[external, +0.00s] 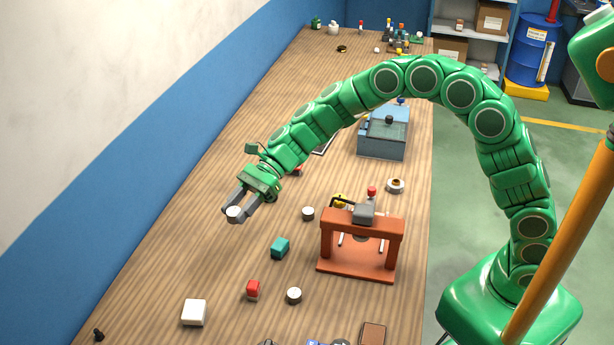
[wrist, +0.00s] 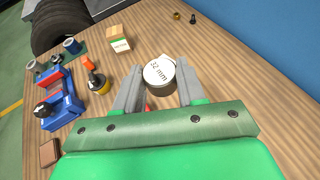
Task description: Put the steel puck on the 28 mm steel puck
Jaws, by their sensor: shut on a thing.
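My gripper (external: 236,208) is shut on a round puck (external: 233,214) with a white top and darker side. In the wrist view the puck (wrist: 159,74) sits between the fingertips, and its top reads "32 mm". My gripper is over the left part of the wooden bench; the height of the puck above it is hard to tell. Two similar white-topped pucks stand on the bench in the external view. One puck (external: 308,213) is right of my gripper, and another puck (external: 294,295) is nearer the front. Their labels are too small to read, so I cannot tell which is 28 mm.
A teal block (external: 280,248), a red block (external: 253,289) and a white block (external: 194,312) lie on the bench. An orange-brown press-like frame (external: 360,240) stands right of the pucks. A blue-grey box (external: 383,135) is behind. Bare wood lies left of my gripper.

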